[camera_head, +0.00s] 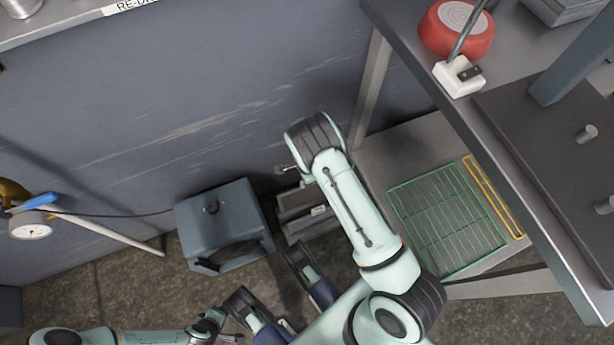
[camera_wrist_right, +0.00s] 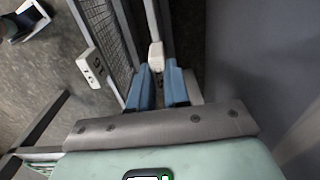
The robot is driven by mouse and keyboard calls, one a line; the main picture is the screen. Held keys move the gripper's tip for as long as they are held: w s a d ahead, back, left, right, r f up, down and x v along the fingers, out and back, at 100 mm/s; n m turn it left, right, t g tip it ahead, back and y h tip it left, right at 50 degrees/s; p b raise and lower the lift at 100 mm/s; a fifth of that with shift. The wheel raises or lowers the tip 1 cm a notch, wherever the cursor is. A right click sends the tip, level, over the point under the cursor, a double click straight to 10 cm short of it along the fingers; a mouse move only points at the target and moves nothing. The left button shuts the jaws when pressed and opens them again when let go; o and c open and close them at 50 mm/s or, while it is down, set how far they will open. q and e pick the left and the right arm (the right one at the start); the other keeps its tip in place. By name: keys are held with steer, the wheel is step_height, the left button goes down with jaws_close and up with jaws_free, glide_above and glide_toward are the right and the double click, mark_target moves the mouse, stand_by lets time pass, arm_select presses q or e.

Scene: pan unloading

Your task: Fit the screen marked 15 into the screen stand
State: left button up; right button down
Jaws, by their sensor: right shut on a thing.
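In the right wrist view the blue fingers of my right gripper (camera_wrist_right: 158,88) are shut on a pale bar with a white block (camera_wrist_right: 156,56), apparently part of a screen. Its number cannot be read. Just left of it is a wire-mesh panel (camera_wrist_right: 116,38) in a grey frame, with a white tag (camera_wrist_right: 89,68) whose dark marks are unreadable. In the head view my right wrist hides this gripper. A low grey slotted thing (camera_head: 292,203) with a pale tag shows beside that wrist; I cannot tell if it is the screen stand. My left gripper (camera_head: 232,333) is low at the left, its jaws unclear.
A grey box (camera_head: 222,215) stands on the floor by the wall. A bench (camera_head: 410,45) at right carries a red round thing (camera_head: 455,30) and a white block (camera_head: 458,76). Green (camera_head: 445,222) and yellow (camera_head: 492,197) wire racks lie on its lower shelf. Bare floor is at lower left.

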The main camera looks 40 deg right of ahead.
steer(key=shift+f, duration=1.7)
stand_by(0.8)
steer(key=c, duration=1)
jaws_free()
arm_select(q)
steer(key=s+a+f+g, duration=0.1)
steer(key=s+f+g, duration=0.15)
steer(key=s, duration=0.65)
arm_select(e)
steer(key=shift+w+r, duration=0.1)
steer(key=shift+r, duration=0.45)
step_height(320, 180, up, 11)
steer(key=p, duration=0.4)
arm_select(q)
steer(key=w+d+r+t, duration=0.1)
steer(key=w+r+t, duration=0.1)
steer(key=w+r, duration=0.4)
steer(key=w, duration=0.2)
steer(key=shift+w+r, duration=0.25)
steer(key=shift+w, duration=0.05)
arm_select(e)
steer(key=shift+r, duration=0.65)
